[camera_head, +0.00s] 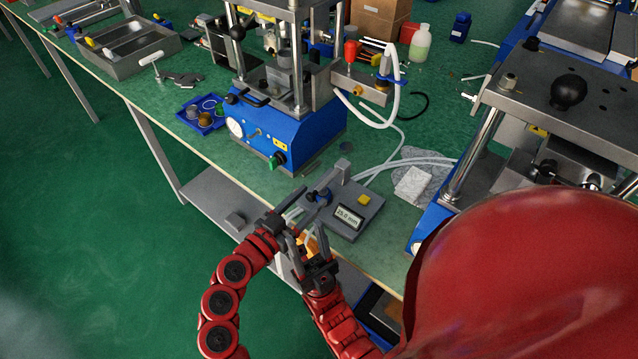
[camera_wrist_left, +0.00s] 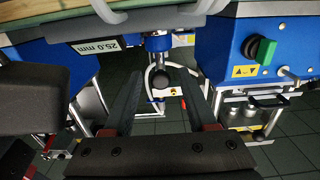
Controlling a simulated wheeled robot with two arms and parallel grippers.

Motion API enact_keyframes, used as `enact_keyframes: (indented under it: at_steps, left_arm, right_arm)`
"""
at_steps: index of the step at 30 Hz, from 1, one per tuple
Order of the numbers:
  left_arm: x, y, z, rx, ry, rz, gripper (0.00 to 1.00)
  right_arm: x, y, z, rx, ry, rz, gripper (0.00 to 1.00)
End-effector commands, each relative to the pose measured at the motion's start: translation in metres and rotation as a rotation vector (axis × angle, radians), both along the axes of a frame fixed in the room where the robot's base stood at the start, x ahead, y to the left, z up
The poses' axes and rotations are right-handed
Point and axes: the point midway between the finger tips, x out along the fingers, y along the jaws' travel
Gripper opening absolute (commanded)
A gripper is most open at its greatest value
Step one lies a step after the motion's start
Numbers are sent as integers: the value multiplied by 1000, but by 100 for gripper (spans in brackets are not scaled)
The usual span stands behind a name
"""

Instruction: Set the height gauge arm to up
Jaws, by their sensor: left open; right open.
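The height gauge (camera_head: 342,217) is a grey block near the bench's front edge, with a display reading 25.0 mm, a yellow button and an upright grey post. A blue fitting with a dark part (camera_head: 321,196) sits at its left side; I cannot clearly tell the gauge arm's position. My left gripper (camera_head: 297,207) is open just left of this fitting. In the left wrist view, a black knob (camera_wrist_left: 162,79) appears between its open fingers (camera_wrist_left: 161,90); contact is not visible.
A blue press (camera_head: 285,135) stands behind the gauge, and another press (camera_head: 490,110) stands to the right. White tubes (camera_head: 400,163) and a white cloth (camera_head: 412,185) lie behind the gauge. Green floor is open at left.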

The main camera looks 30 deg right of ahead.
Motion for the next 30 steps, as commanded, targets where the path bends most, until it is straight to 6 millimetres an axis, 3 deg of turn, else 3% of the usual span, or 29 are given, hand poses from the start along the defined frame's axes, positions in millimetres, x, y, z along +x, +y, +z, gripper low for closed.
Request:
enact_keyframes:
  at_steps: [3, 7, 19, 28, 30]
  left_arm:
    - [7, -20, 3, -2, -2, -1, 57]
    - [12, -33, 2, -2, -2, 0, 57]
    - [15, -40, 1, -1, -3, 3, 57]
    - [15, -40, 1, -1, -1, 3, 5]
    - [15, -40, 1, 0, -2, 3, 0]
  right_arm:
    - [0, 0, 6, 0, 0, 0, 50]
    - [0, 0, 8, 0, 0, 0, 50]
    - [0, 0, 8, 0, 0, 0, 50]
    - [0, 0, 8, 0, 0, 0, 50]
    - [0, 0, 8, 0, 0, 0, 50]
